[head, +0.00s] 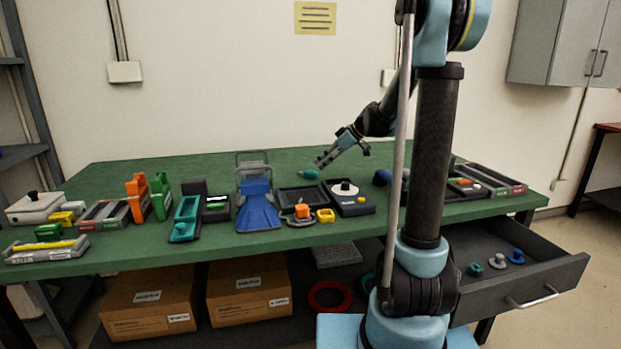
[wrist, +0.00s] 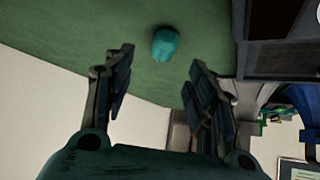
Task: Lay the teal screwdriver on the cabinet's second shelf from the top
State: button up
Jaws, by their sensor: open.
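A small teal object (head: 309,174) lies on the green workbench top, behind the dark trays; it looks like the teal screwdriver's handle, but I cannot make out a shaft. It also shows in the wrist view (wrist: 165,43), beyond the fingertips. My gripper (head: 321,163) is open and empty, slanting down just above and to the right of it, apart from it. In the wrist view my gripper (wrist: 158,80) has its two fingers spread wide, with the teal object ahead of the gap. A grey wall cabinet (head: 560,45) hangs at upper right, doors shut, its shelves hidden.
The workbench (head: 340,155) holds a blue stand (head: 257,205), a dark tray (head: 300,192) and a dark device with a white dial (head: 347,190) in front of the teal object. An open drawer (head: 520,265) juts out at right. The bench's back strip is mostly clear.

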aim_at(311, 171)
jog(key=shift+x, duration=3.5)
jog(key=shift+s+a, duration=0.1)
jog(key=shift+s, duration=0.05)
jog(key=shift+r, duration=0.1)
jog(key=shift+c, duration=0.6)
grip_shut()
